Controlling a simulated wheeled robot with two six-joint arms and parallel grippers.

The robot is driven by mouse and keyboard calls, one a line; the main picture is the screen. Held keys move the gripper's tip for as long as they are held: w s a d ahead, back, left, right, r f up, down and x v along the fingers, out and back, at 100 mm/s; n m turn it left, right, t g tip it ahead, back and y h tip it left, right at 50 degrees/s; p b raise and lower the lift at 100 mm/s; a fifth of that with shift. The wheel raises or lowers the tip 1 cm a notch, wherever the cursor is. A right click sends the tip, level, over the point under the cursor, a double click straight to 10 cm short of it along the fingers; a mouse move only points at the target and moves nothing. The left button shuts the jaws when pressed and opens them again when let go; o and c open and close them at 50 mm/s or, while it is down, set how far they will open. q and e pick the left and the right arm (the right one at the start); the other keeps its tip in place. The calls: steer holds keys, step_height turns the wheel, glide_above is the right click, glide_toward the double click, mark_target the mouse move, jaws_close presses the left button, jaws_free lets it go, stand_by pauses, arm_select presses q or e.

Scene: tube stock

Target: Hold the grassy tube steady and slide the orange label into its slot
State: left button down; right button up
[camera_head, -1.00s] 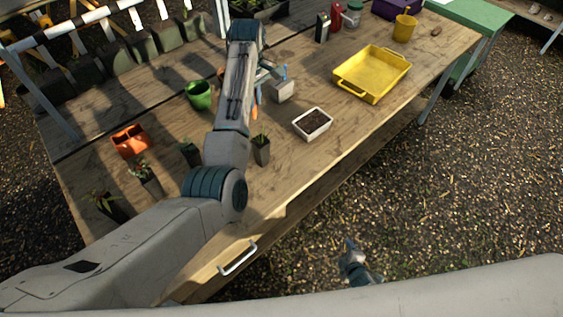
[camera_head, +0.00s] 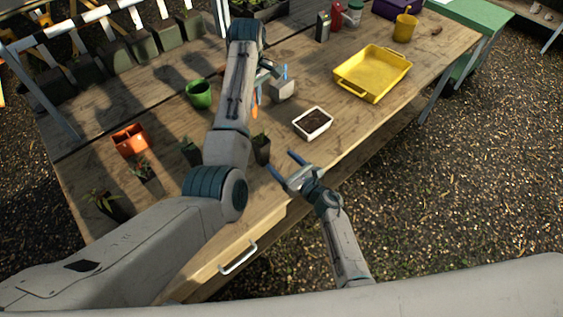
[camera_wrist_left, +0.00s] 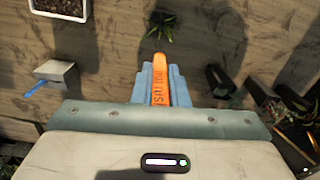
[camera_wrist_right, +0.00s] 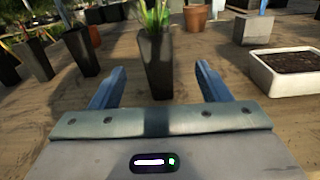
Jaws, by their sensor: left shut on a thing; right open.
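A dark square tube with grassy leaves (camera_head: 262,150) stands upright near the table's front edge. It also shows in the right wrist view (camera_wrist_right: 156,62), between and just ahead of the fingertips. My right gripper (camera_head: 283,164) is open and empty, low over the table, its two fingers pointing at this tube; it shows no contact. My left gripper (camera_wrist_left: 156,80) is shut on the orange label (camera_wrist_left: 161,88), which has dark lettering. In the head view the label (camera_head: 254,108) hangs beside my left forearm, above the table. The tube's slot cannot be made out.
A white tray of soil (camera_head: 313,134) and a grey block with a blue stick (camera_head: 284,90) stand right of the tube. More dark tubes (camera_head: 190,151), a green pot (camera_head: 200,102) and an orange holder (camera_head: 130,140) stand left. A yellow tray (camera_head: 350,88) lies farther right.

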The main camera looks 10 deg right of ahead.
mark_target(258, 141)
steer(key=shift+n, duration=0.3)
steer(key=x, duration=1.2)
steer(key=shift+a+r, duration=0.3)
steer(key=shift+a, duration=0.1)
steer(key=c, duration=1.1)
steer(key=shift+c, duration=0.2)
arm_select(q)
step_height(258, 141, down, 7)
steer(key=m, duration=0.1)
steer(key=shift+f, duration=0.2)
